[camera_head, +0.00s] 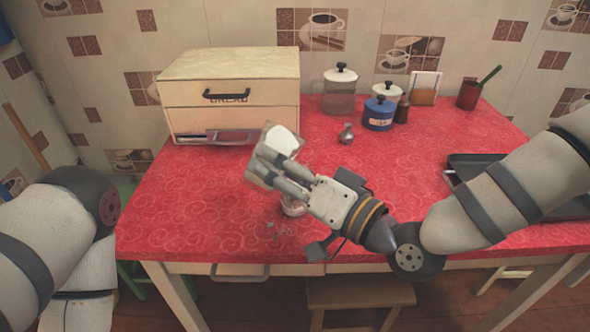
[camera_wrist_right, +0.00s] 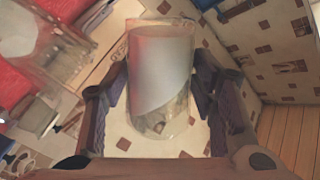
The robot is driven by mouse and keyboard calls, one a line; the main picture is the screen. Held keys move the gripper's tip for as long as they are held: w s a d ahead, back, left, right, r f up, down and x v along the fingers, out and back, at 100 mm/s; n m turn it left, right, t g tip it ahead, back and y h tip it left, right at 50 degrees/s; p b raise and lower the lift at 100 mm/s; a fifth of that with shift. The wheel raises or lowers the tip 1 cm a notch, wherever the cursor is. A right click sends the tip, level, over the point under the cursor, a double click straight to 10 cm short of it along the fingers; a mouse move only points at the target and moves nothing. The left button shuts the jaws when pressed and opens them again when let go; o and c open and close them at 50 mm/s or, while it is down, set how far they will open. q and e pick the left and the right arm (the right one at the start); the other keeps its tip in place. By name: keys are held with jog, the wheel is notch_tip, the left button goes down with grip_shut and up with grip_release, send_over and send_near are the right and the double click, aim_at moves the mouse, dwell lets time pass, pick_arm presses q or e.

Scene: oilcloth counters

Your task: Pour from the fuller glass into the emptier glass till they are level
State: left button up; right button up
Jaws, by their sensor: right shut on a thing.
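My right gripper (camera_head: 268,166) is shut on a clear glass with white liquid (camera_head: 284,141), held above the red counter. In the right wrist view this glass (camera_wrist_right: 160,75) sits between the two fingers (camera_wrist_right: 160,95), and its white contents have a slanted edge, so the glass is tilted. A second glass (camera_head: 293,207) stands on the counter below my right gripper, mostly hidden by it; its level cannot be read. A clear shape at the left of the wrist view may be this glass, but I cannot tell. My left arm shows at the left; its gripper is out of view.
A bread box (camera_head: 232,98) stands at the back left. Canisters (camera_head: 340,92), a blue pot (camera_head: 379,113) and a small shaker (camera_head: 346,133) stand at the back. A dark tray (camera_head: 470,160) lies at the right, partly behind my right arm. The counter's left front is clear.

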jog(key=shift+d+r, duration=0.1)
jog(key=shift+r, duration=0.1)
jog(key=shift+f+m, duration=0.3)
jog(key=shift+f, duration=0.3)
jog(key=shift+d+r, duration=0.15)
jog(key=shift+r, duration=0.45)
jog(key=shift+f, duration=0.4)
jog(key=shift+s+r, duration=0.1)
jog(key=shift+r, duration=0.25)
jog(key=shift+f, duration=0.25)
jog(key=shift+r, duration=0.35)
jog(key=shift+f+m, duration=0.25)
jog(key=shift+m, duration=0.05)
jog(key=shift+r, duration=0.2)
pick_arm(q)
jog(key=shift+s+f, duration=0.2)
jog(key=shift+s, duration=0.05)
pick_arm(e)
jog(key=shift+f, duration=0.1)
jog(key=shift+r, duration=0.2)
